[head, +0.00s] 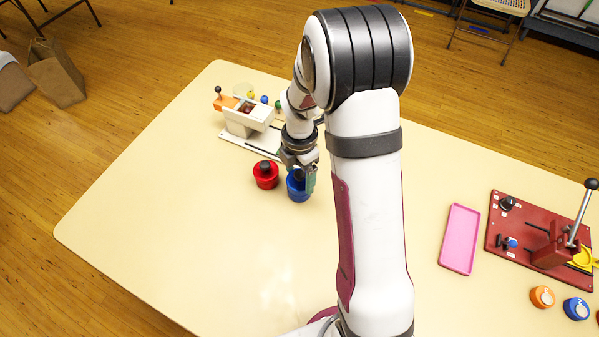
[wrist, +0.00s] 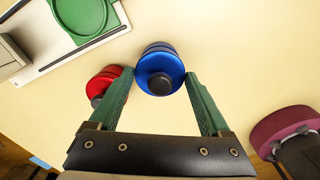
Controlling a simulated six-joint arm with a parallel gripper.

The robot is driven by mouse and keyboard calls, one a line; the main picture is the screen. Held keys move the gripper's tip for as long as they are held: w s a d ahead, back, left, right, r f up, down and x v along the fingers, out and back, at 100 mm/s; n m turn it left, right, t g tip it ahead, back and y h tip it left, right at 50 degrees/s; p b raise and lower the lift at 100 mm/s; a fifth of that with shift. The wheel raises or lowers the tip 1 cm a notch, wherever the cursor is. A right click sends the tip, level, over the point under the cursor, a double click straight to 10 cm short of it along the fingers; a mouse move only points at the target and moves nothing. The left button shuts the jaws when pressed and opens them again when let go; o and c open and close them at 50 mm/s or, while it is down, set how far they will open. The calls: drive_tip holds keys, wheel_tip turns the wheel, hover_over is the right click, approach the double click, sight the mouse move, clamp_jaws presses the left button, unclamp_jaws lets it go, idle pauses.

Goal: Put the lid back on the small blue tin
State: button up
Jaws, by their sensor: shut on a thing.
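My gripper (head: 303,172) is over the blue tin (head: 298,193) near the middle of the table. In the wrist view my gripper (wrist: 159,76) has its two green fingers on either side of a blue lid (wrist: 160,64) with a black knob, shut on it. The lid sits over the blue tin, whose edge (wrist: 158,46) shows just beyond it. I cannot tell whether the lid rests fully on the tin or is slightly above it. In the head view the fingers partly hide the lid.
A red tin (head: 265,175) with a black knob stands close to the left. Behind is a white-and-orange device (head: 244,117) with small coloured balls. A pink tray (head: 460,238) and a red lever board (head: 520,228) lie at right. The front-left table is clear.

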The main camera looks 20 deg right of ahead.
drive_tip(key=o, duration=1.1)
drive_tip(key=shift+o, duration=0.2)
drive_tip(key=shift+r, duration=3.5)
drive_tip(key=shift+c, duration=0.3)
clamp_jaws()
